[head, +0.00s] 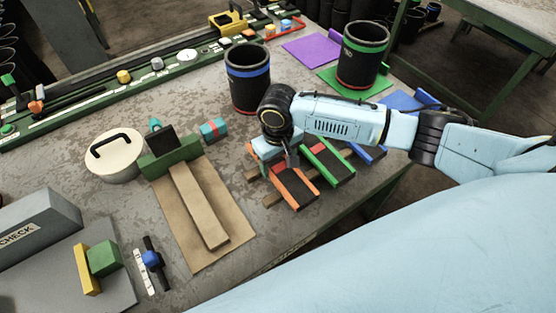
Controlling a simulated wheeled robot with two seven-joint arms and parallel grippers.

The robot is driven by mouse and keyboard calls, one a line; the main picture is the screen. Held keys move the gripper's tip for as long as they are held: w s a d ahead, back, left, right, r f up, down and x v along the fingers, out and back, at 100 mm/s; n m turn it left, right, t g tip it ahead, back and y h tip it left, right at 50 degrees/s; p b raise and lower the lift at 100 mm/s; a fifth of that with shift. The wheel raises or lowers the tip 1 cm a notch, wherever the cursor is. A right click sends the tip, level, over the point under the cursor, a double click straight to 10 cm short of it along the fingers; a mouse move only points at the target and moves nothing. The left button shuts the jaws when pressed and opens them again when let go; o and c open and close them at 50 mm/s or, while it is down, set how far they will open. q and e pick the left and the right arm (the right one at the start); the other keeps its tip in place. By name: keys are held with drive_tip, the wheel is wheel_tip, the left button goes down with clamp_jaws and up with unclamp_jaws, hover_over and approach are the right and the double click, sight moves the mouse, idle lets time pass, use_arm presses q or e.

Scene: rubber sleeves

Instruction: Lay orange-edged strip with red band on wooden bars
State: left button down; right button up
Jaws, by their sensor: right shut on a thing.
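The orange-edged strip (297,192) is black with a red band (279,170) across it. It lies over the wooden bars (252,174), at the left end of a row of strips. I cannot tell whether it rests fully on the bars. My right gripper (289,157) is at the strip's far end, shut on it, with the fingertips partly hidden by the gripper body. The far part of the strip is covered by the gripper. My left gripper is not in view.
A green-edged strip (330,165) and a blue-edged strip (372,152) lie just right on the same bars. Black sleeves with blue (248,88) and green (360,62) bands stand behind. A brown mat with a wooden board (200,205) lies to the left.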

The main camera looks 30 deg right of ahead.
sight(278, 165)
drive_tip(key=shift+f, duration=0.5)
drive_tip(key=o, duration=1.1)
drive_tip(key=shift+o, duration=0.2)
wheel_tip(278, 165, up, 13)
drive_tip(key=p, duration=0.2)
drive_tip(key=shift+r, duration=0.15)
